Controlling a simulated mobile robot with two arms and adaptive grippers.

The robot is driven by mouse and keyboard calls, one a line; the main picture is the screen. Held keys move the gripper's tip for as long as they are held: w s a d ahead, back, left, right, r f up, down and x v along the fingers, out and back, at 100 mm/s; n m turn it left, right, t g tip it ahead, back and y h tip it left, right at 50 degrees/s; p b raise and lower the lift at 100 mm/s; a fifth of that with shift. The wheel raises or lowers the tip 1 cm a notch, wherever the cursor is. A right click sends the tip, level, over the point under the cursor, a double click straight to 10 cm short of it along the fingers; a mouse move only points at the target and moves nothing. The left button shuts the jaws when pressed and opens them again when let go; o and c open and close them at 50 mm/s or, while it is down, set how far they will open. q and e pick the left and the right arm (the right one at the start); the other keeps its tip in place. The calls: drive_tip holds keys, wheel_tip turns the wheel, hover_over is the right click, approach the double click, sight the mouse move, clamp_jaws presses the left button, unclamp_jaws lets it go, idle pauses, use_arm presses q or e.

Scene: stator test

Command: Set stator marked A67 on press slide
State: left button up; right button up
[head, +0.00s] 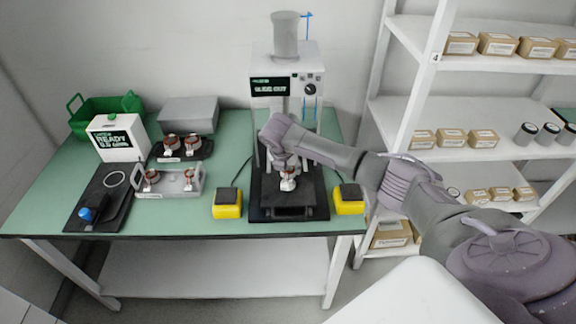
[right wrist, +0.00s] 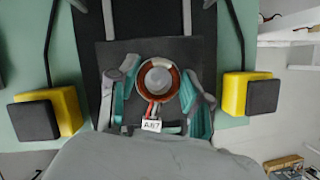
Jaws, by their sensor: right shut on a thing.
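The stator marked A67 (right wrist: 158,78) is a copper-coloured ring with a pale centre, red and white leads and a white tag reading A67. My right gripper (right wrist: 160,95) is shut on it, with a finger on each side. In the head view the stator (head: 287,184) is under my right gripper (head: 286,172), in front of the press column. The press slide (head: 287,213) is a dark plate at the press's foot; it also lies below the stator in the right wrist view (right wrist: 190,52). I cannot tell whether the stator touches it. My left gripper is out of view.
The press (head: 285,75) has a display that seems to read "SLIDE OUT". Yellow buttons (head: 227,205) (head: 349,200) flank the slide. Several other stators (head: 152,177) sit on trays at left, near a READY tester (head: 117,140). A shelf (head: 440,106) stands at right.

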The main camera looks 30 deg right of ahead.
drive_tip(key=shift+f, duration=0.3)
drive_tip(key=shift+f, duration=0.7)
drive_tip(key=shift+f, duration=0.35)
idle(0.3)
drive_tip(key=o, duration=1.3)
drive_tip(key=v, duration=1.2)
